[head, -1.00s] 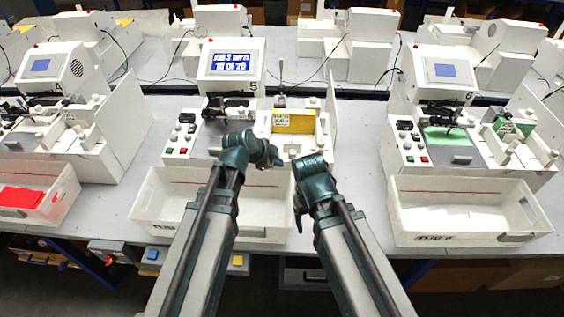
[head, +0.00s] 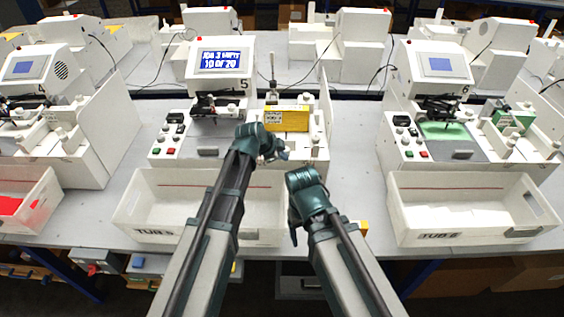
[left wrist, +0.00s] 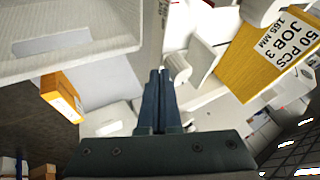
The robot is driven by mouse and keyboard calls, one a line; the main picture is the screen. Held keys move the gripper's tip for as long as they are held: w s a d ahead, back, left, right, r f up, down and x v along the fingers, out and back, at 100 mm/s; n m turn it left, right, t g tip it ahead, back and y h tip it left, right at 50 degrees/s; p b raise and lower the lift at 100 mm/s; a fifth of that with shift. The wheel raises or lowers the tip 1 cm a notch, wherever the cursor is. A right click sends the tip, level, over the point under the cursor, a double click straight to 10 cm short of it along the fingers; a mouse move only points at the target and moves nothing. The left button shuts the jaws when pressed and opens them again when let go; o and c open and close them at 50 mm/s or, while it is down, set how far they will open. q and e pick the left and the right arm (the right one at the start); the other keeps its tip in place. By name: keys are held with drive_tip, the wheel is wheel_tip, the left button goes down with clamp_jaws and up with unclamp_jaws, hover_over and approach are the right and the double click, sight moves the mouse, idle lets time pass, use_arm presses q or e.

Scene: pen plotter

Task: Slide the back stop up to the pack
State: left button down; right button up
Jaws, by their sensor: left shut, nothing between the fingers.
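The yellow pack (head: 290,118) with a white label stands in the white feeder of station 5. In the left wrist view the pack (left wrist: 258,62) is at the upper right, its label reading JOB 3. My left gripper (head: 283,154) is in front of the feeder, nearer me than the pack. Its fingers (left wrist: 157,80) are shut and empty, beside a white knob (left wrist: 178,66) and a slanted white plate. I cannot tell for sure which white part is the back stop. My right gripper (head: 294,222) is lower, right of tub 5; its jaws do not show clearly.
Tub 5 (head: 145,231) stands in front of station 5, and tub 6 (head: 400,215) to the right. A screen (head: 220,60) reads 10 of 20. A bare strip of table separates the stations.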

use_arm(q)
drive_tip(key=w, duration=1.1)
drive_tip(key=shift+w, duration=0.15)
drive_tip(key=shift+s, duration=0.2)
